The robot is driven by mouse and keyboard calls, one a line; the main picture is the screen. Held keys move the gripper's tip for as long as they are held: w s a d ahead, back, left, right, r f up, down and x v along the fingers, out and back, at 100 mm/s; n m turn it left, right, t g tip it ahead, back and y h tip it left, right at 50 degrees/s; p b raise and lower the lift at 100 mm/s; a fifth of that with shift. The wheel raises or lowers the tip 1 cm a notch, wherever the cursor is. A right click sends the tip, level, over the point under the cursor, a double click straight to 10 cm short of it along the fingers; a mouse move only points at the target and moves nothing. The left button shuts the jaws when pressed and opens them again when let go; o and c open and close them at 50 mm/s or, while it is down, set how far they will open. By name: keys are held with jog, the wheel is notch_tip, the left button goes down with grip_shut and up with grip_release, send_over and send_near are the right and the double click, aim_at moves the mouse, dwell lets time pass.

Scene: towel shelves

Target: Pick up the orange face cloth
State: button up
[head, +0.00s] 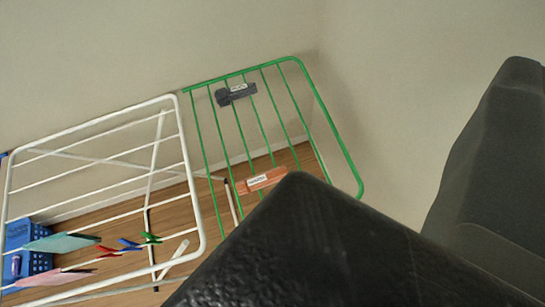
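The orange face cloth (262,180) is a small folded strip with a white label. It hangs over the bars of the green rack wing, near the middle of the picture. Dark parts of my gripper (335,245) fill the bottom centre and right of the head view. The black edge comes up to the cloth's lower right end in the picture and seems to cover a little of it. I see no contact between them. The fingertips do not show clearly, so I cannot tell whether the gripper is open or shut.
A dark grey labelled cloth (236,94) hangs farther up the green rack (299,86). The white rack (183,140) on the left holds a teal cloth (60,242), a pink cloth (52,278) and several coloured pegs. A blue basket (36,263) stands behind it. Plain walls close the corner.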

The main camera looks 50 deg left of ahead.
jog(key=w+a+f+n+g+y, duration=0.1)
jog(key=w+a+f+n+g, duration=0.15)
jog(key=a+f+n, duration=0.35)
jog(key=w+a+f+n+g+y, duration=0.1)
jog(key=w+f+n+g, duration=0.15)
jog(key=f, duration=0.65)
jog(key=s+a+f+n+g, duration=0.1)
jog(key=a+f+n, duration=0.4)
jog(key=f, duration=0.7)
jog(key=s+a+f+n+g+p, duration=0.1)
jog(key=a+f+n+g, duration=0.3)
jog(key=f, duration=0.8)
jog(key=s+a+f+n+g, duration=0.2)
jog(key=a+f+n, duration=0.6)
jog(key=f, duration=0.5)
jog(key=shift+a+n+g, duration=0.25)
jog(key=shift+n+g, duration=0.25)
jog(key=shift+n, duration=0.75)
jog(key=shift+w+x, duration=0.2)
jog(key=shift+x, duration=1.15)
jog(key=shift+w+x, duration=0.15)
jog(key=shift+x, duration=1.2)
jog(key=shift+d, duration=0.15)
jog(key=c, duration=0.7)
